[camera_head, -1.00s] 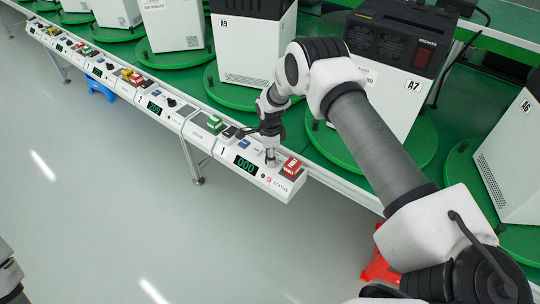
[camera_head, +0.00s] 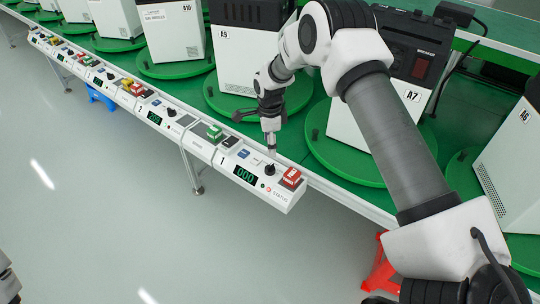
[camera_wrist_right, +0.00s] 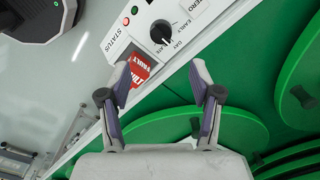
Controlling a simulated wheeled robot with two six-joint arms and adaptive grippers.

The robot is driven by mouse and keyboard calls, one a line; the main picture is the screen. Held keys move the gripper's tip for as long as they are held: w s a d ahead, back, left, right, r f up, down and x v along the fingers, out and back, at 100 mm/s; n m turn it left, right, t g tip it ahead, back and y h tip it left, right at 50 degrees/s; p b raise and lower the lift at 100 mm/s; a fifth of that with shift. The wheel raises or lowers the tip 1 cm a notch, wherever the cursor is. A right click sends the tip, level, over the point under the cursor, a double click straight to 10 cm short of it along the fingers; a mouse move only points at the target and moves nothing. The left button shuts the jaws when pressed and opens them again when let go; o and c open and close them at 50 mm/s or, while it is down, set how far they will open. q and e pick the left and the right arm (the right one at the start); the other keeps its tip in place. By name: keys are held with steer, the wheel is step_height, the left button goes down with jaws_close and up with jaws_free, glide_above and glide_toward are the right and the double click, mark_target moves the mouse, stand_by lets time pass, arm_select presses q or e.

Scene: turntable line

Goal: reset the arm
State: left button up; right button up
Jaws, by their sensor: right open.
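My right arm reaches over the front edge of the line. Its gripper (camera_head: 270,146) is above the panel of station 1 (camera_head: 222,160). In the right wrist view the gripper (camera_wrist_right: 160,78) has its two fingers apart with nothing between them. A black rotary knob (camera_head: 269,170) is on the panel just below the fingers; it also shows in the right wrist view (camera_wrist_right: 162,32), beyond the fingertips and apart from them. A red block marked FAULT (camera_wrist_right: 138,72) sits beside the left finger, and in the head view it is at the panel's end (camera_head: 291,178).
A display (camera_head: 245,175) reads 000. Green round turntables (camera_head: 345,150) carry white machines, including A7 (camera_head: 352,135) and A9 (camera_head: 232,45), close behind my right arm. A red object (camera_head: 380,272) is on the floor below the line. The grey floor in front is clear.

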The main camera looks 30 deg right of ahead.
steer(key=shift+r, duration=0.4)
steer(key=shift+f, duration=0.1)
steer(key=s+a+f+n+g, duration=0.1)
steer(key=s+a+f+g, duration=0.3)
steer(key=s+f, duration=0.9)
steer(key=s+a+f+n+t, duration=0.1)
steer(key=s+a+n+t, duration=0.1)
steer(key=s+n, duration=0.8)
steer(key=s+a+f+n+t, duration=0.1)
steer(key=s+a+n+t, duration=0.1)
steer(key=s+n, duration=0.9)
steer(key=s+a, duration=0.1)
steer(key=s, duration=0.1)
steer(key=shift+s, duration=0.35)
